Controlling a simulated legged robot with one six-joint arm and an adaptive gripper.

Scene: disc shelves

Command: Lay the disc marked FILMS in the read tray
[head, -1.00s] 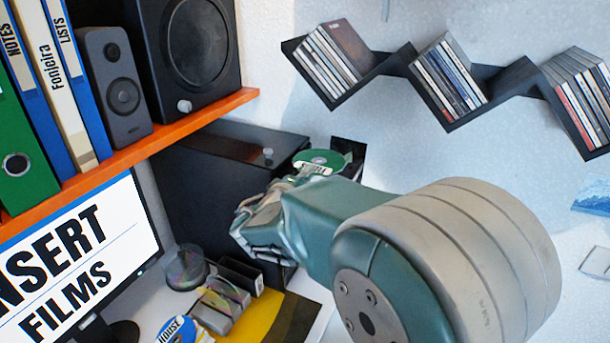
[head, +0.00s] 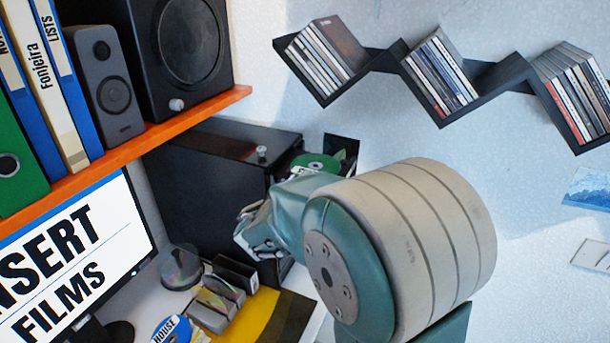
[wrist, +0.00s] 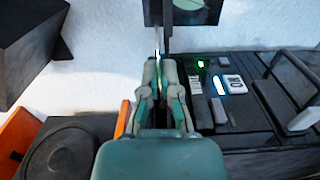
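The green disc (head: 316,162) shows at the right of the black computer case, partly hidden by my arm; its lettering is too small to read. In the wrist view the disc (wrist: 157,40) is a thin pale line, edge-on, running between my fingertips. My gripper (wrist: 160,68) has its fingers close together, seemingly shut on the disc's edge.
A small dark upright panel (head: 343,150) stands behind the disc. The black case (head: 210,170) is under the orange shelf (head: 150,135), which bears binders and speakers. A monitor (head: 80,260) reads INSERT FILMS, its edge cut off. Other discs and cases (head: 225,300) lie below. Zigzag wall shelves (head: 490,85) hang upper right.

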